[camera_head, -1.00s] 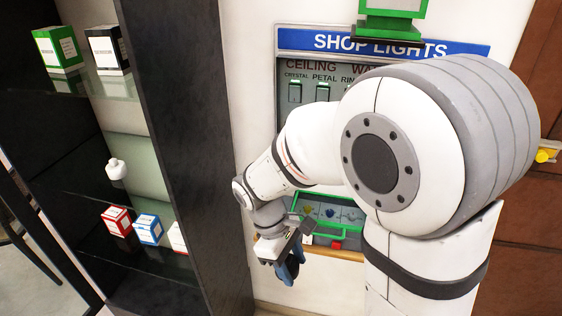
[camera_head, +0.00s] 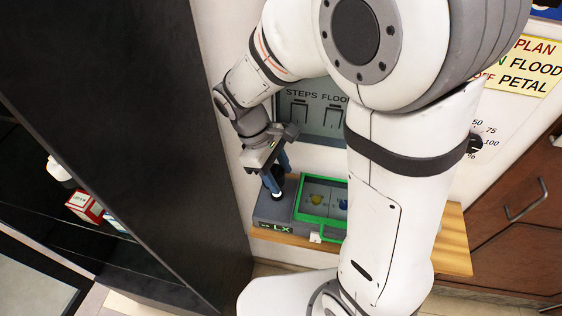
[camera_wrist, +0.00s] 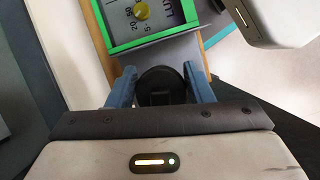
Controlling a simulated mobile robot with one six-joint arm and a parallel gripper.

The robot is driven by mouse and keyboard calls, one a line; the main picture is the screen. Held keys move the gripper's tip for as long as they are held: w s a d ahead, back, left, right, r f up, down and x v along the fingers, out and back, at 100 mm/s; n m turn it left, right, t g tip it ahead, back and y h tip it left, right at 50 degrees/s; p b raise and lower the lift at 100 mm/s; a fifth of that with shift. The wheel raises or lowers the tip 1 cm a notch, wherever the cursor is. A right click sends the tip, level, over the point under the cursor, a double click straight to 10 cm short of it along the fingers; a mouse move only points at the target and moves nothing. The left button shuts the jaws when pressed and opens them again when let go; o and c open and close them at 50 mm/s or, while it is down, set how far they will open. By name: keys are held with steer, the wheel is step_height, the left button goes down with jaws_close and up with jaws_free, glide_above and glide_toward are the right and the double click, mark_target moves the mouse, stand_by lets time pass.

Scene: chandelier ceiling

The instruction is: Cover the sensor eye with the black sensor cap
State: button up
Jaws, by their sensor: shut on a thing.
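My gripper (camera_head: 274,178) points down over the left part of the grey LX box (camera_head: 264,212). In the wrist view its blue fingers (camera_wrist: 162,88) are shut on the round black sensor cap (camera_wrist: 160,78), one finger on each side. The cap also shows dark between the fingers in the head view (camera_head: 279,174). A small whitish dome, which looks like the sensor eye (camera_head: 277,195), shows on the box just below the cap. Whether cap and dome touch I cannot tell. In the wrist view the cap hides whatever lies under it.
A green-framed panel (camera_head: 298,207) with a yellow knob adjoins the box on its right. Both stand on a wooden ledge (camera_head: 452,240) against the wall. A tall black shelf side (camera_head: 150,130) rises close on the left. A grey switch board (camera_head: 318,115) hangs behind.

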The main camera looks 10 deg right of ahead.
mark_target(287, 200)
steer(key=shift+d+f+b, duration=0.15)
steer(key=shift+f+b, duration=2)
steer(key=shift+f, duration=0.6)
steer(key=shift+s+d+r, duration=0.1)
steer(key=shift+s+d, duration=0.1)
steer(key=shift+f, duration=0.6)
steer(key=shift+c, duration=0.2)
steer(key=o, duration=0.7)
steer(key=shift+p+v, duration=4.2)
steer(key=shift+v, duration=1.35)
steer(key=shift+d, duration=0.1)
